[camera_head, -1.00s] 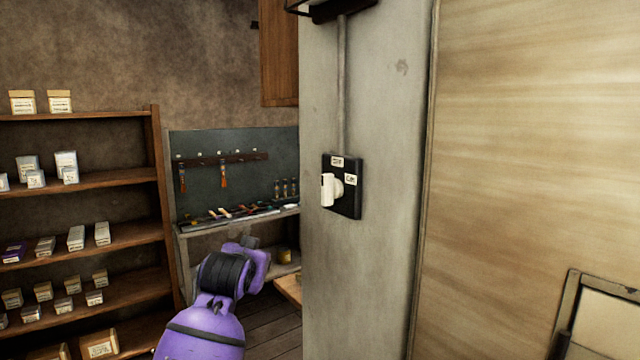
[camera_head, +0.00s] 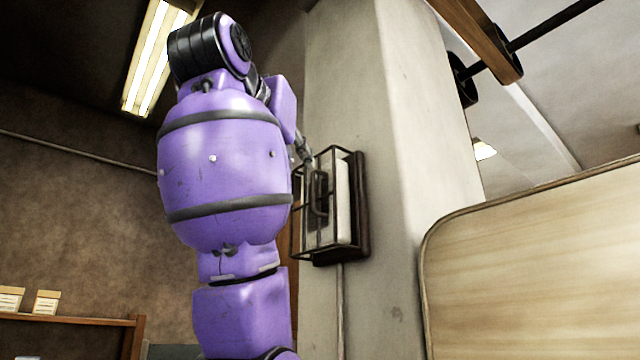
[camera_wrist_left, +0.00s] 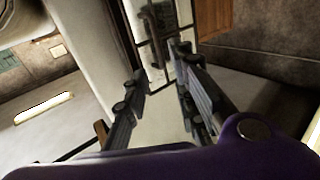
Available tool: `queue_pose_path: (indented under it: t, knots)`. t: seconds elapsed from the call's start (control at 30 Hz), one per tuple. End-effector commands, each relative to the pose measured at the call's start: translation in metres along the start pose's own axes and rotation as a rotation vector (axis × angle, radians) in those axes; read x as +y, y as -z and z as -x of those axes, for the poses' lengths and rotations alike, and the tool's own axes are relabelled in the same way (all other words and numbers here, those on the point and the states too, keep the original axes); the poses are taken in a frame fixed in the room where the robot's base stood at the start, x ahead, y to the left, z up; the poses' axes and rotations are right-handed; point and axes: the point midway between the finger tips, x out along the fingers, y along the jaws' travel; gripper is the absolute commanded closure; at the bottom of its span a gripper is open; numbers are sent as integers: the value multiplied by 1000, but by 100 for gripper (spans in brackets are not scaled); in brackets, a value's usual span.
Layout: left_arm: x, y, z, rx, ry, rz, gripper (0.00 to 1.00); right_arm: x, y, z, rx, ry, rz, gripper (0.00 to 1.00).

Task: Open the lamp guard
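The lamp guard (camera_head: 305,248) is a dark wire cage over a pale lamp on the front of the grey pillar, and it looks closed. A dark loop handle (camera_head: 320,192) stands out on the cage. My left gripper (camera_head: 307,152) shows as a small grey tip at the upper left of the cage, mostly hidden by my purple arm. In the left wrist view my left gripper (camera_wrist_left: 160,62) has its two fingers spread, with nothing held between them. The lamp guard (camera_wrist_left: 158,14) lies just beyond the fingertips there; contact cannot be told. My right gripper is out of view.
The grey pillar (camera_head: 395,150) carries the lamp, with a conduit below it. A wooden panel (camera_head: 540,270) stands at the right. A wooden shelf (camera_head: 80,319) is at the lower left, and a ceiling light (camera_head: 150,60) hangs above.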

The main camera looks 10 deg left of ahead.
Motion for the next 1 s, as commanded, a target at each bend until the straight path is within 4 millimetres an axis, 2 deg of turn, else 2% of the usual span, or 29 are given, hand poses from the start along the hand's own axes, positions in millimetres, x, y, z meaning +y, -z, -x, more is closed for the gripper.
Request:
queue_pose_path:
  t: [0.27, 0.53, 0.67, 0.9, 1.0]
  knots:
    - [1, -2, -33, -9, -4, 1, 75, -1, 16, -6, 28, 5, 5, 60]
    - [1, -1, -70, -6, -4, 1, 75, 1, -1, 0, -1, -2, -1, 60]
    - [1, -1, -77, -5, -3, 1, 75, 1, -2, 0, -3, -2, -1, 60]
    - [1, 0, -77, -3, -3, 1, 75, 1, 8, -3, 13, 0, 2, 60]
    - [1, -1, -77, -4, -3, 1, 87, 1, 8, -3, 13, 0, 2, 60]
